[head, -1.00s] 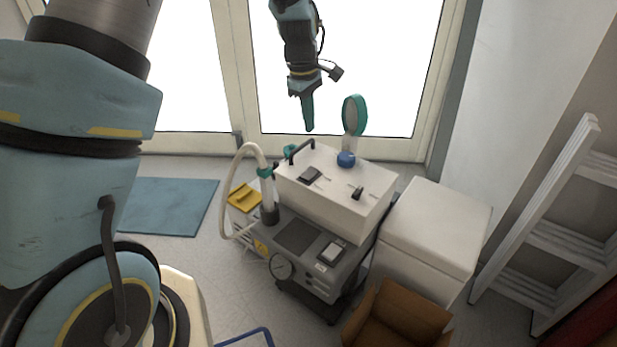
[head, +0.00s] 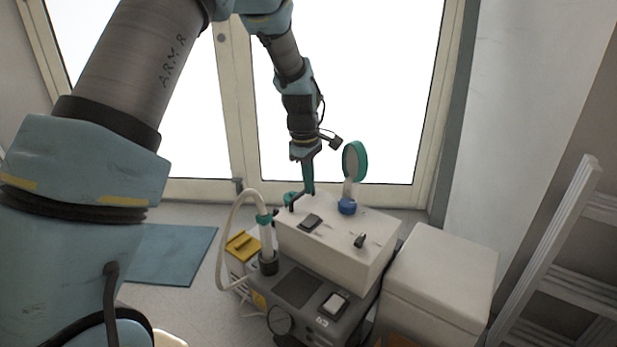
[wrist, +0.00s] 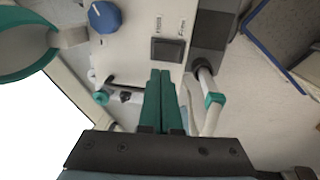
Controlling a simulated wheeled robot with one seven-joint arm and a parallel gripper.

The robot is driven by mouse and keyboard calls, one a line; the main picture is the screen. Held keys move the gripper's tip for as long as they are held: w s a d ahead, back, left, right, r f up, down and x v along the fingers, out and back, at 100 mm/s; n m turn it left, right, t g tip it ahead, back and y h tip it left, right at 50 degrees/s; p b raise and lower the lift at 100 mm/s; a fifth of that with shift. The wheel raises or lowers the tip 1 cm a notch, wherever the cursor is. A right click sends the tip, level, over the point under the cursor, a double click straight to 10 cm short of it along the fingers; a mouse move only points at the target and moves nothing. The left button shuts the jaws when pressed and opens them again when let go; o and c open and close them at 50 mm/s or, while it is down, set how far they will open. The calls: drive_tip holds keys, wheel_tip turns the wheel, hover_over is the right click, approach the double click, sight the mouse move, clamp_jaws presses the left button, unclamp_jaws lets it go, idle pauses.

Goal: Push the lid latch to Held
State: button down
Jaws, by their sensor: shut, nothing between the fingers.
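The white compressor housing (head: 335,250) has several controls on its top. A black rocker-like switch (head: 311,221) sits near the left and also shows in the wrist view (wrist: 167,50), with small labels I cannot read. A small black lever (head: 360,240) sits farther right, with marks beside it. I cannot tell for certain which control is the lid latch; no "Held" label is readable. My gripper (head: 309,191) is shut and empty, pointing down at the housing's back edge, behind the switch. In the wrist view its green fingers (wrist: 160,74) end just short of the switch; contact is unclear.
A blue knob (head: 347,206) and a round green-rimmed piece (head: 355,161) stand right of my gripper. A pale hose (head: 225,225) curves at the left. A white cabinet (head: 440,275) stands at the right.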

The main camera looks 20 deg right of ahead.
sight(312, 217)
drive_tip(key=f, duration=0.5)
drive_tip(key=d+f, duration=0.1)
drive_tip(key=f, duration=0.2)
drive_tip(key=shift+w+f+b, duration=0.25)
drive_tip(key=shift+f+b, duration=0.1)
drive_tip(key=shift+b, duration=0.05)
drive_tip(key=shift+f, duration=0.1)
drive_tip(key=shift+f, duration=0.15)
drive_tip(key=shift+a, duration=0.1)
drive_tip(key=shift+s+a+r+p, duration=0.2)
drive_tip(key=shift+s+a+p, duration=0.15)
drive_tip(key=shift+a+p, duration=0.15)
drive_tip(key=shift+r, duration=0.1)
drive_tip(key=shift+r+p, duration=0.25)
drive_tip(key=shift+p, duration=0.05)
wheel_tip(312, 217, up, 13)
drive_tip(key=a+p, duration=0.1)
drive_tip(key=p, duration=0.2)
drive_tip(key=shift+s+a, duration=0.3)
drive_tip(key=shift+s, duration=0.1)
